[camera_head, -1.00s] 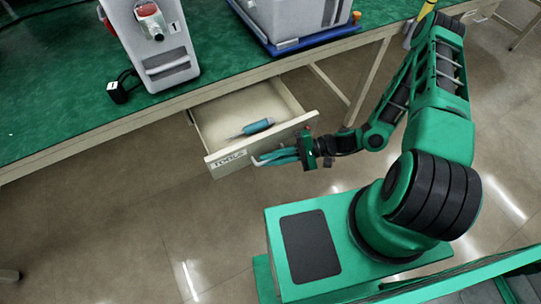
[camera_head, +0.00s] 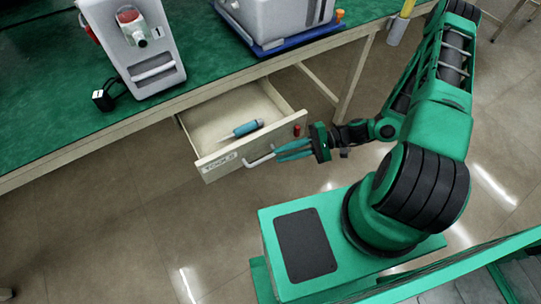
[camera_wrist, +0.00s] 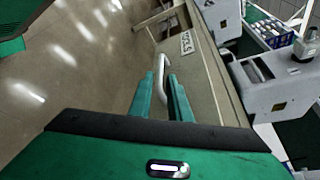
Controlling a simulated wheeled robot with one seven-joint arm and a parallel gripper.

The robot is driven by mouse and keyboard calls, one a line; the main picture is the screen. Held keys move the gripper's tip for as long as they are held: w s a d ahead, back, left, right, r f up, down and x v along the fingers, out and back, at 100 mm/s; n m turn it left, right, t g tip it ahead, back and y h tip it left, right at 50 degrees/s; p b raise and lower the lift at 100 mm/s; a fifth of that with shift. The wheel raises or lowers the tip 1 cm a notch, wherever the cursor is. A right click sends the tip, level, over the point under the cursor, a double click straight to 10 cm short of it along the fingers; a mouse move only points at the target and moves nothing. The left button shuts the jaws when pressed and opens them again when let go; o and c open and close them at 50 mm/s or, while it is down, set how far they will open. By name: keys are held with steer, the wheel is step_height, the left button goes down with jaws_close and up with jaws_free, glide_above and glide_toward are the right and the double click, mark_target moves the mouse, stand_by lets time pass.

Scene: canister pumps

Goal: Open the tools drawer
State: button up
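The tools drawer (camera_head: 222,164), a cream drawer under the green-topped bench, stands pulled out and open. A blue-handled tool (camera_head: 248,128) lies inside it. Its front carries a label, blurred in the head view but also visible in the wrist view (camera_wrist: 187,42), and a pale bar handle (camera_head: 258,161). My gripper (camera_head: 280,154) is at the right end of this handle. In the wrist view, my two green fingers (camera_wrist: 161,95) are spread apart, with the handle (camera_wrist: 161,82) showing between and beyond them. I see no firm grip on it.
A grey-white pump unit (camera_head: 134,45) and a larger grey unit on a blue tray (camera_head: 290,43) stand on the bench (camera_head: 40,130). A small black plug (camera_head: 103,99) lies near the bench edge. A red item (camera_head: 297,130) shows at the drawer's right front corner.

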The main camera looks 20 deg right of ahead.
steer(key=shift+v, duration=1.45)
steer(key=s+d+r+n+g+h, duration=0.2)
steer(key=d+r+h, duration=0.3)
steer(key=d+r, duration=0.3)
steer(key=s+d+r+n+g+h, duration=0.2)
steer(key=d+r+h, duration=0.4)
steer(key=d+r, duration=0.2)
steer(key=s+d+r+m+t+h, duration=0.1)
steer(key=s+d+r+h, duration=0.1)
steer(key=s+r, duration=0.3)
steer(key=s+d+r+m+t+h, duration=0.2)
steer(key=s+r, duration=0.3)
steer(key=r, duration=0.7)
steer(key=shift+s+r, duration=0.2)
steer(key=shift+r, duration=0.15)
steer(key=shift+w+d, duration=0.1)
steer(key=shift+d, duration=0.05)
